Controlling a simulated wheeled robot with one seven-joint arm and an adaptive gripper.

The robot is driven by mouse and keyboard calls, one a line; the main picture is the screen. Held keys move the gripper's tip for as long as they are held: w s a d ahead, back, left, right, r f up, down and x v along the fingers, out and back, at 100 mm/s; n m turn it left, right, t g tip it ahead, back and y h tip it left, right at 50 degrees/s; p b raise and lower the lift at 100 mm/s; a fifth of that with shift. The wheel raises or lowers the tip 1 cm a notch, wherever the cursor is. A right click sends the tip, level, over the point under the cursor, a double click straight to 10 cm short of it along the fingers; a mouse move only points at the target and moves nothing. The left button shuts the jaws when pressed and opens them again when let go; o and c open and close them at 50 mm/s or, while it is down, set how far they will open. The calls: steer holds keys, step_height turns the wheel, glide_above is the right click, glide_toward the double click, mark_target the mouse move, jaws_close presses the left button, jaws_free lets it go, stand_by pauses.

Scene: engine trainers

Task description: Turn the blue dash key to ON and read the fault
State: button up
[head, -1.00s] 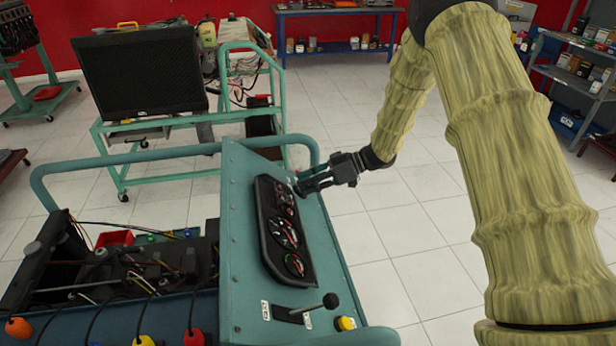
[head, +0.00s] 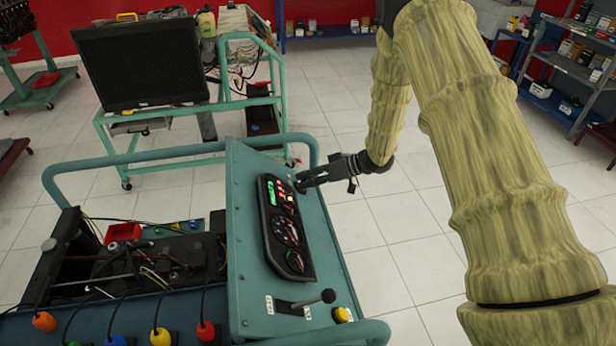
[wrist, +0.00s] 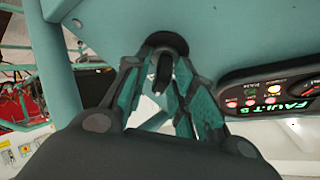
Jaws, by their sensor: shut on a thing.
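My gripper (head: 301,184) is at the upper right of the teal dash panel (head: 250,250), beside the black gauge cluster (head: 285,228). In the wrist view its fingers (wrist: 163,85) are closed around a dark upright key bow (wrist: 161,72) at a round black switch collar (wrist: 166,42). The key's blue colour does not show, and the fingers hide it in the head view. The cluster is lit: a green display (wrist: 296,106) seems to read "FAULT 5", though the last character is hard to tell, with red, green and amber lamps beside it.
A lever (head: 308,300) and a yellow button (head: 342,314) sit low on the panel. A teal tube rail (head: 150,155) runs behind. A monitor on a green cart (head: 142,62) stands at the back left. The tiled floor right of the panel is clear.

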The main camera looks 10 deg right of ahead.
stand_by(0.3)
steer(key=o, duration=0.7)
steer(key=shift+d+r, duration=0.1)
steer(key=shift+d, duration=0.05)
steer(key=v, duration=1.1)
steer(key=shift+s+d+r, duration=0.1)
steer(key=shift+s+d, duration=0.05)
steer(key=shift+d, duration=0.2)
